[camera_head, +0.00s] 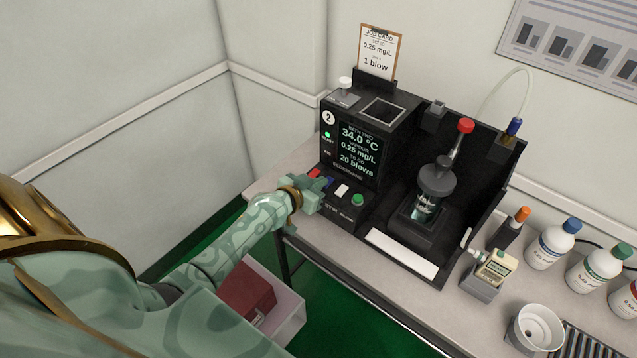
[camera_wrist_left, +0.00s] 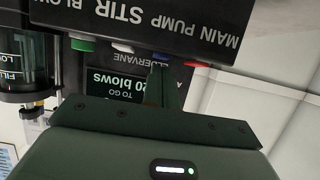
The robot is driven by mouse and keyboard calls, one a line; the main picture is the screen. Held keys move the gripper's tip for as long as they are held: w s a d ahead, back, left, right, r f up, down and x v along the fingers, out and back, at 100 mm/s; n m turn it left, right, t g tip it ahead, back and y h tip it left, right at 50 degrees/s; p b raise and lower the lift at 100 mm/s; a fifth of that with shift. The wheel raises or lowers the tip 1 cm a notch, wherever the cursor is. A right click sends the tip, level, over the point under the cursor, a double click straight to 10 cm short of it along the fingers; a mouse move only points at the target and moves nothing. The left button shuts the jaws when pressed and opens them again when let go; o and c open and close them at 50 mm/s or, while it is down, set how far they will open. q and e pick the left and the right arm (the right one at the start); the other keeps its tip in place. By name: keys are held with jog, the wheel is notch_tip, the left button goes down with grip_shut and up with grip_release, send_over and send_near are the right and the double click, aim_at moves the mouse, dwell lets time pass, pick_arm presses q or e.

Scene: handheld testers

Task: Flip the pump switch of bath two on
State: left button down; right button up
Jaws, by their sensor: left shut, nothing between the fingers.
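Bath two is the black unit (camera_head: 345,110) marked 2, with a lit screen (camera_head: 358,150) reading 34.0 °C and 20 blows. Along its lower front are a red main switch (camera_head: 314,173), a blue pump switch (camera_head: 330,182), a white stir switch (camera_head: 342,190) and a green blow button (camera_head: 357,199). My left gripper (camera_head: 318,190) is shut and empty, right at the blue switch. In the left wrist view its fingers (camera_wrist_left: 165,88) point at the blue switch (camera_wrist_left: 160,57), partly covering it; contact and switch position cannot be told. My right gripper is not in view.
A glass vessel with a red-topped stem (camera_head: 436,178) stands right of the switches. A handheld tester (camera_head: 494,267) sits in a holder, with capped bottles (camera_head: 550,245) and a white cup (camera_head: 535,329) to its right. A bin (camera_head: 290,305) stands below the bench's front edge.

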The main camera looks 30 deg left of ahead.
pick_arm(q)
jog(key=shift+r, duration=0.35)
notch_tip(320, 180, up, 5)
jog(key=p, duration=0.5)
jog(key=shift+s+f, duration=0.1)
jog(key=s+p, duration=0.1)
jog(key=s, duration=0.9)
jog(key=shift+a, duration=0.35)
